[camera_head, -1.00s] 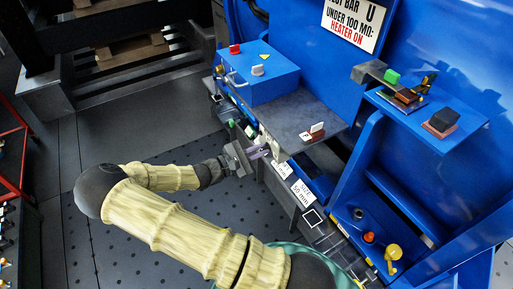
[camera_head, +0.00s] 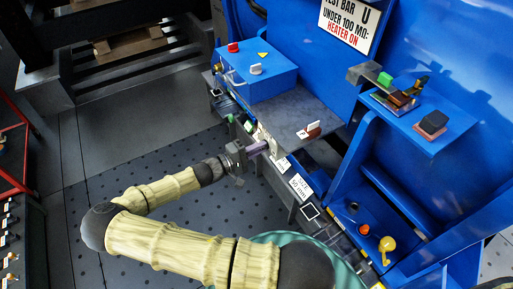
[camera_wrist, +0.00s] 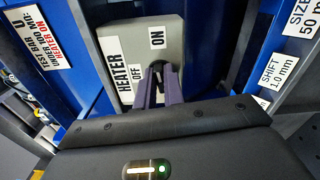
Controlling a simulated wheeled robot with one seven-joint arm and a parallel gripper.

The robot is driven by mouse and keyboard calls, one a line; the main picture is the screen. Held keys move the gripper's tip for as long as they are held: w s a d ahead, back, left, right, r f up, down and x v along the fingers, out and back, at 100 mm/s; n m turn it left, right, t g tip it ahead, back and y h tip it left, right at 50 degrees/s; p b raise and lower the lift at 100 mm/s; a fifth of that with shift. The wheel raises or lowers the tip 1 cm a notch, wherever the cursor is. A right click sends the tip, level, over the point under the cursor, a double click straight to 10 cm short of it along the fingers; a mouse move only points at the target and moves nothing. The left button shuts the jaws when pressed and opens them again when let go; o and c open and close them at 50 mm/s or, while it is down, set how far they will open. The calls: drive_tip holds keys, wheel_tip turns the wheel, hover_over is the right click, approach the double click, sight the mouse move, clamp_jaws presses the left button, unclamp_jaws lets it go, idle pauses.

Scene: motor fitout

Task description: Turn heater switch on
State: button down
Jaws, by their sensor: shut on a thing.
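The heater switch is a light grey plate (camera_wrist: 180,42) in the upper middle of the wrist view, marked HEATER, OFF and ON. ON is at the upper right of the plate and OFF lower at the left. My gripper (camera_wrist: 158,72) has its two purple fingers closed together at the plate, between and below the OFF and ON labels. It is shut on the switch's lever, which the fingers mostly hide, so its exact position cannot be told. In the head view my gripper (camera_head: 263,146) is at the front edge of the blue machine, and the switch cannot be made out there.
A blue box (camera_head: 262,80) with a red button and a handle stands above, left of a grey plate (camera_head: 292,115). SIZE and SHIFT labels line the front edge. A yellow knob (camera_head: 387,245) is at the lower right. The dark floor (camera_head: 100,160) at left is clear.

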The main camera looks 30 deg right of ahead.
drive_tip(key=shift+a+f+m, duration=0.1)
drive_tip(key=shift+f+m, duration=0.05)
drive_tip(key=shift+m, duration=0.65)
drive_tip(key=shift+a, duration=0.1)
drive_tip(key=c, duration=1.5)
unclamp_jaws()
drive_tip(key=shift+s+d, duration=0.1)
drive_tip(key=shift+d, duration=0.15)
